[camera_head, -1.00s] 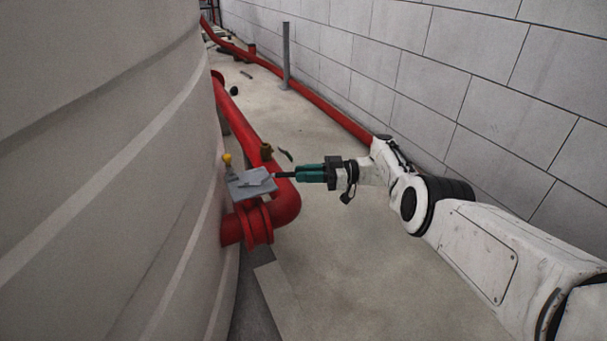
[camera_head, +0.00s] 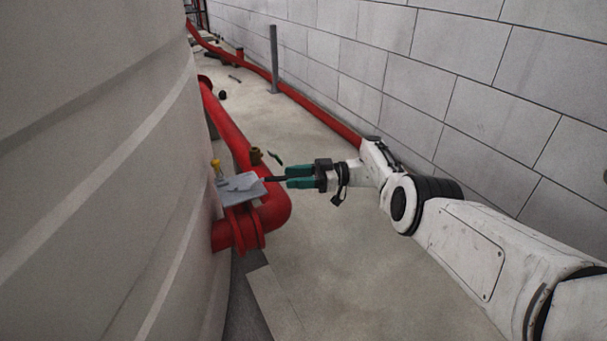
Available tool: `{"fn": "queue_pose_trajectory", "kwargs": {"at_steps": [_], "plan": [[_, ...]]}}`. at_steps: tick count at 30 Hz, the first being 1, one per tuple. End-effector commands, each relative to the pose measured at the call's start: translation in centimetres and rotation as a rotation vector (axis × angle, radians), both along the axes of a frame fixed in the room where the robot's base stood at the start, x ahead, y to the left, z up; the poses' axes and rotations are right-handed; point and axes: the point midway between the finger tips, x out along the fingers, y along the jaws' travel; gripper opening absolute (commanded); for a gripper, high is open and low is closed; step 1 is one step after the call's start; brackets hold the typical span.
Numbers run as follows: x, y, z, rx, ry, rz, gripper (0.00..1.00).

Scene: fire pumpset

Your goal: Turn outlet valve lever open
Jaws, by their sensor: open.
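A flat grey plate (camera_head: 236,188) sits on top of the red outlet pipe (camera_head: 272,214) beside the large tank. A small yellow knob (camera_head: 216,166) stands at its far left edge. I cannot tell for sure which part is the outlet valve lever. My gripper (camera_head: 272,179), with green fingers and dark tips, is open and points left. Its tips are at the right end of the plate; whether they touch is unclear.
The large grey tank (camera_head: 90,180) fills the left side. A block wall (camera_head: 480,90) runs along the right, with a long red pipe (camera_head: 320,103) at its foot and a grey post (camera_head: 274,60). The concrete floor between is mostly clear, with small dark items far back.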

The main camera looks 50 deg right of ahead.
Motion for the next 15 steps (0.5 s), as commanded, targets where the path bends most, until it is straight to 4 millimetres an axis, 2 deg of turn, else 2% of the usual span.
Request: {"fn": "queue_pose_trajectory", "kwargs": {"at_steps": [9,15], "plan": [[-0.1,0.0,3.6,-0.002,0.003,-0.001,0.46],[-1.0,0.3,4.8,0.000,0.003,-0.002,0.46]]}}
